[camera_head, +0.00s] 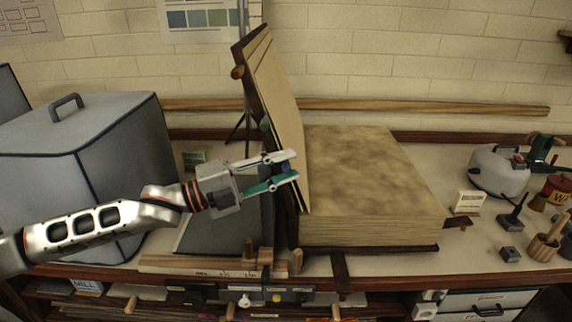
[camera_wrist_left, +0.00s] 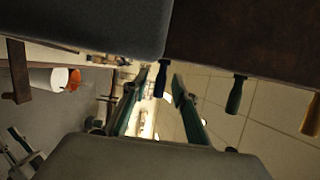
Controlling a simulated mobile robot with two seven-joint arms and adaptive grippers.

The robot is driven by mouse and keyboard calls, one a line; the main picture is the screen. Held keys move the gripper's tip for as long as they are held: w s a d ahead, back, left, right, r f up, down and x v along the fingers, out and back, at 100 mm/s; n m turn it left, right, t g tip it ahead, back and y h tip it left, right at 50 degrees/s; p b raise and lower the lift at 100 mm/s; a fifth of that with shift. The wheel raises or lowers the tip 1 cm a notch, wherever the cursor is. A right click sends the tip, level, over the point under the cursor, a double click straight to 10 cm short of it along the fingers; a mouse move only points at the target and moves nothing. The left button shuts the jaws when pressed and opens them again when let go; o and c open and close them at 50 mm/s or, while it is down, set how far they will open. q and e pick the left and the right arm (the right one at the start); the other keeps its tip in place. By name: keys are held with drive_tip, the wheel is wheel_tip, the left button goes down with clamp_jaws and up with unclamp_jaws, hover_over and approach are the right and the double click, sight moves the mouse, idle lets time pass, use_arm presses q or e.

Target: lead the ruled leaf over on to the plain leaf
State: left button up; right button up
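A very large open book lies on the bench. Its right-hand block of pages has a mottled tan top page (camera_head: 365,165). At its left, several stiff leaves (camera_head: 280,105) stand steeply upright against a dark brown board (camera_head: 243,50). I cannot make out ruling on any leaf. A blue peg (camera_head: 286,168) sits near the low front of the standing leaves; it also shows in the left wrist view (camera_wrist_left: 161,78). My left gripper (camera_head: 290,167) is open, its fingers on either side of the peg; contact is unclear. My right gripper is not recognisable in either view.
A green peg (camera_head: 265,122) and a brown peg (camera_head: 237,72) project farther back. A kettle-like pot (camera_head: 498,170) and small tools crowd the right. A wooden strip (camera_head: 200,264) lies along the front edge.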

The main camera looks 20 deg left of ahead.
use_arm(q)
drive_tip(key=shift+w+d, duration=0.2)
drive_tip(key=shift+d, duration=0.05)
clamp_jaws()
